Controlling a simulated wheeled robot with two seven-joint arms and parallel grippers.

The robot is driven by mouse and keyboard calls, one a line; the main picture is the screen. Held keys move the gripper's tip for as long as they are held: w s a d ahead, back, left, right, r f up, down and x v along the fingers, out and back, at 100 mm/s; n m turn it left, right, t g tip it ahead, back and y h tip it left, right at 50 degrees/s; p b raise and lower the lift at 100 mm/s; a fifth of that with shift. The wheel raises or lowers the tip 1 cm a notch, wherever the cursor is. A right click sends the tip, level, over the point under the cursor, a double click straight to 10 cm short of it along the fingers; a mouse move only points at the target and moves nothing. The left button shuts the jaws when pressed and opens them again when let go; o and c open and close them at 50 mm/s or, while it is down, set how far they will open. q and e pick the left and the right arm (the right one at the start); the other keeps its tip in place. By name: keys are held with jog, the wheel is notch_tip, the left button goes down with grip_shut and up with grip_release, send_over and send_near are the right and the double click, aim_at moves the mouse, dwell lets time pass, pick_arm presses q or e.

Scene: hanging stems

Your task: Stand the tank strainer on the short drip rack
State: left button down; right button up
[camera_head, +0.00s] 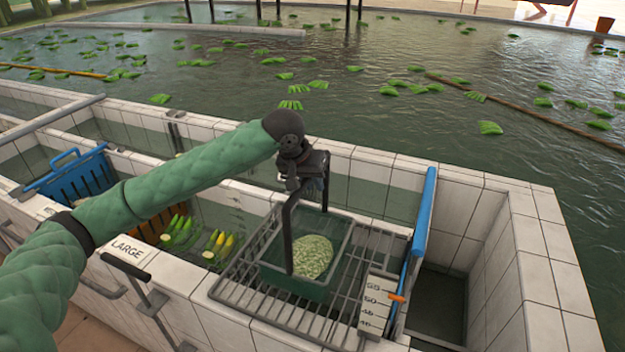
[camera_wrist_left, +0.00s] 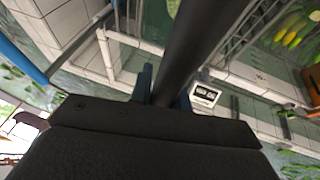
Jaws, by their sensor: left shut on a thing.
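The tank strainer (camera_head: 268,268) is a dark green open box with a tall dark bent handle (camera_head: 289,240). A pale, mottled green lump (camera_head: 312,257) lies in it. My left gripper (camera_head: 308,178) is shut on the top of the handle, above the box. The left wrist view shows the dark handle (camera_wrist_left: 200,45) running away between the blue fingers. The strainer is upright over the short drip rack (camera_head: 235,292), a grey barred grid across the tiled trough. I cannot tell whether its base touches the bars. My right gripper is out of view.
Tiled walls edge the trough; green clusters float in the pool behind.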

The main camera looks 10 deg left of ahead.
pick_arm(q)
jog(key=shift+f, duration=0.25)
dwell(0.7)
jog(key=c, duration=1.3)
grip_release()
jog(key=shift+f, duration=0.1)
jog(key=shift+o, duration=0.2)
